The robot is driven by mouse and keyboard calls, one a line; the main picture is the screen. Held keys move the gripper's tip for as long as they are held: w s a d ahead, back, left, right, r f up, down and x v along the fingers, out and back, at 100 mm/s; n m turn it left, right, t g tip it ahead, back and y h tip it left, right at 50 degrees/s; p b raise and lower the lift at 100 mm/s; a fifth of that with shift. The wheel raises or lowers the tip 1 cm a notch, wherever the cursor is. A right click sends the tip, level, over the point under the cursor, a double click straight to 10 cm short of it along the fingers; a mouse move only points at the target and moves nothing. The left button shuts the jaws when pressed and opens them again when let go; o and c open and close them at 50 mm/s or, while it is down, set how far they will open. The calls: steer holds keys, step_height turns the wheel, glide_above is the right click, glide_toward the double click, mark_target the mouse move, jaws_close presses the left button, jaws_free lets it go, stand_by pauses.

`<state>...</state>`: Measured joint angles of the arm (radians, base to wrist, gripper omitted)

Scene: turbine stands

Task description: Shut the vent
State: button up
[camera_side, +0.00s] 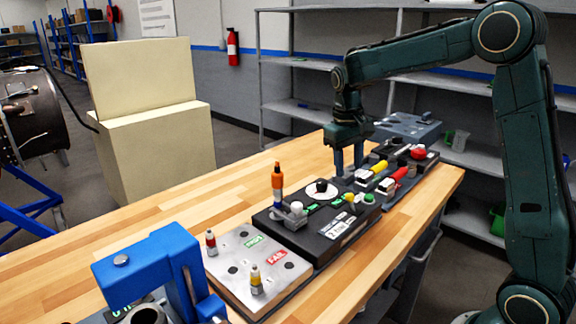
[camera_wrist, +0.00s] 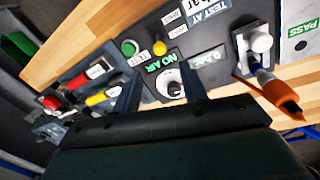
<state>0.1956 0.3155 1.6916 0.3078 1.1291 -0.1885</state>
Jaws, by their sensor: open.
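My gripper (camera_side: 348,162) is open and empty, pointing down above the row of dark panels on the bench. In the wrist view its two fingertips (camera_wrist: 160,82) frame the black knob on a white dial (camera_wrist: 169,84). A yellow lever (camera_side: 379,167) and a red lever (camera_side: 401,173) lie on the far panel, to the right of my gripper in the side view. In the wrist view the yellow lever (camera_wrist: 103,97) and red lever (camera_wrist: 77,81) are left of the fingers. I cannot read which one is the vent.
The test panel (camera_side: 340,232) has a "NO AIR" display (camera_wrist: 165,62), a yellow knob (camera_wrist: 159,47) and a green button (camera_wrist: 128,47). An orange-tipped tool (camera_side: 277,178) stands upright on it. A red knob (camera_side: 418,152) sits farther back. A blue clamp stand (camera_side: 150,258) is front left.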

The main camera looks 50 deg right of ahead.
mark_target(349, 194)
steer(key=f, duration=0.5)
steer(key=d+f, duration=0.1)
steer(key=f, duration=0.2)
steer(key=shift+s+f, duration=0.1)
steer(key=shift+s, duration=0.05)
jaws_close()
